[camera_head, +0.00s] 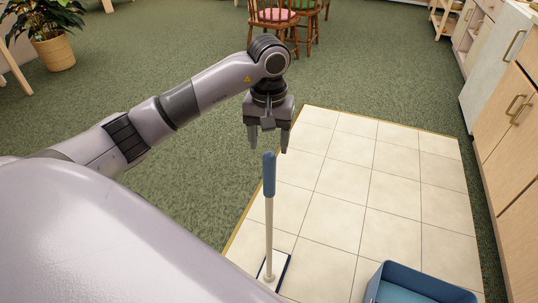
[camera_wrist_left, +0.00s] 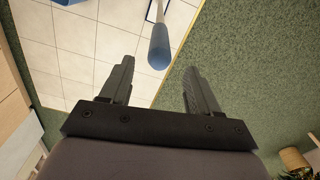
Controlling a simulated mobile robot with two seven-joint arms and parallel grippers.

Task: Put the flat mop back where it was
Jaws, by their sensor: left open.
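The flat mop (camera_head: 269,215) stands upright on the cream tiles, with a blue grip on top, a pale pole and a flat white and blue head at the floor. My left gripper (camera_head: 268,148) is open and empty, fingers pointing down, just above the top of the mop's grip. In the left wrist view the blue grip end (camera_wrist_left: 159,48) shows ahead of and between the open fingers (camera_wrist_left: 158,75), and I see no contact. Part of the mop's head lies outside the wrist view. My right gripper is in neither view.
A blue bin (camera_head: 425,278) sits on the tiled patch (camera_head: 385,185) at the lower right. Wooden cabinets (camera_head: 510,130) line the right side. Chairs (camera_head: 275,20) and a potted plant (camera_head: 55,40) stand farther back. The green carpet left of the tiles is clear.

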